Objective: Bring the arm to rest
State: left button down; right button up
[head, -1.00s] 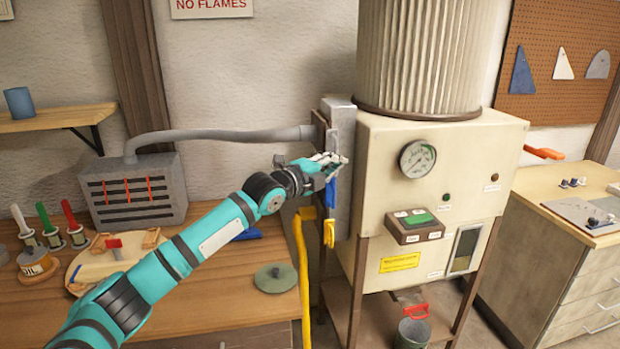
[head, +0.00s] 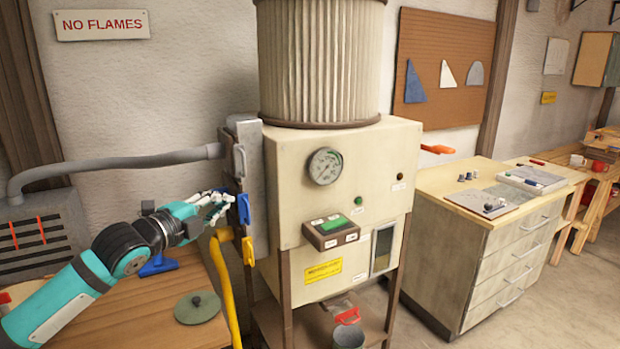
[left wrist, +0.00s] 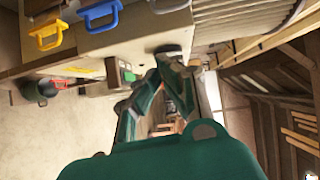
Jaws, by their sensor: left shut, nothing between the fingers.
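My left arm (head: 112,252) is teal and dark grey and reaches in from the lower left in the head view. Its gripper (head: 222,203) is shut and empty, in front of the left side of the cream machine (head: 290,185), close to a blue handle (head: 244,208). I cannot tell whether it touches anything there. In the left wrist view the gripper fingers (left wrist: 172,72) lie close together with nothing held. That view also shows the blue handle (left wrist: 101,14) and a yellow handle (left wrist: 47,33) at the upper left. My right gripper is in neither view.
A yellow hose (head: 224,290) hangs beside the machine. A grey pipe (head: 110,165) runs along the wall to the machine. The wooden bench (head: 150,320) carries a round grey-green lid (head: 197,307). A drawer cabinet (head: 500,260) stands at the right, with open floor in front.

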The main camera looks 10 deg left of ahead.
pick_arm(q)
jog(key=s+d+f+n+g+y, duration=0.1)
jog(key=s+d+f+n+g, duration=0.3)
jog(key=s+f, duration=0.55)
jog(key=s+d+f+n+g, duration=0.1)
jog(key=s+d+f+n, duration=0.4)
jog(key=f, duration=1)
jog(key=s+a+f+n+g+y, duration=0.15)
jog(key=s+f+n, duration=0.3)
jog(key=s, duration=0.45)
jog(key=s+a+f+n+g+y, duration=0.1)
jog(key=s+f+n+g+y, duration=0.15)
jog(key=s+f, duration=0.45)
jog(key=s+a+f+n+g+y, duration=0.1)
jog(key=s+a+f+n+g, duration=0.2)
jog(key=s, duration=0.8)
notch_tip(320, 180, down, 26)
jog(key=s+d+g, duration=0.1)
jog(key=s+g, duration=0.1)
jog(key=s+a+f+g, duration=0.1)
jog(key=s+a+f, duration=0.1)
jog(key=s+f, duration=1.3)
jog(key=shift+s+a+f, duration=0.3)
jog(key=shift+s+a, duration=0.1)
jog(key=shift+s, duration=0.1)
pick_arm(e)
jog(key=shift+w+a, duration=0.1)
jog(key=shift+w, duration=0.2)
